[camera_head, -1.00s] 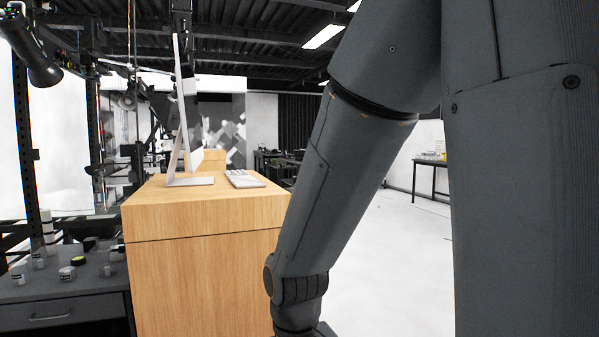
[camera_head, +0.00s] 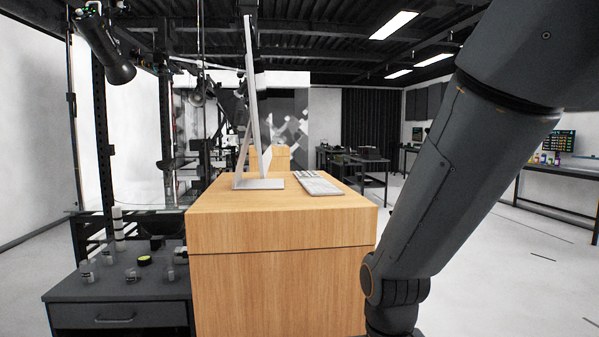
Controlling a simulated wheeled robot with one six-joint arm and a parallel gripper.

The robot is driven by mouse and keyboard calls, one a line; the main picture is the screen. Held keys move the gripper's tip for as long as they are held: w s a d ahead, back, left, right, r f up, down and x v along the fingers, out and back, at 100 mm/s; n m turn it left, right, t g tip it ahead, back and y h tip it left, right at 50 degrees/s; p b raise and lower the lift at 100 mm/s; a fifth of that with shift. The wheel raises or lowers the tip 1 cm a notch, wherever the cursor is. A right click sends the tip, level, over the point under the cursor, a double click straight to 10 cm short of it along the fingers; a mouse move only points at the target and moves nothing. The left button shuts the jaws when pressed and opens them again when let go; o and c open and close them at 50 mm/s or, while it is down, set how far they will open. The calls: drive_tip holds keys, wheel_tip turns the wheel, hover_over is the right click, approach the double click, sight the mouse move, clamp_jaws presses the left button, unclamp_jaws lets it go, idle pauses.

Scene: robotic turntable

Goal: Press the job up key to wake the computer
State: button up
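A thin silver computer screen (camera_head: 252,90) stands on a wooden cabinet (camera_head: 290,285), seen almost edge-on, with its flat foot on the top. A light keyboard (camera_head: 318,184) lies flat on the cabinet top, to the right of the screen. Single keys are too small to tell apart, so I cannot pick out the job up key. My dark grey arm hangs down on the right, in front of the cabinet's right side. Its end runs out of the bottom of the picture, and my gripper is not visible.
A dark side table (camera_head: 120,285) with a drawer and several small jars stands left of the cabinet. A tall black lamp stand (camera_head: 104,150) rises behind it. Dark tables (camera_head: 362,165) stand at the back. The white floor (camera_head: 500,270) on the right is open.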

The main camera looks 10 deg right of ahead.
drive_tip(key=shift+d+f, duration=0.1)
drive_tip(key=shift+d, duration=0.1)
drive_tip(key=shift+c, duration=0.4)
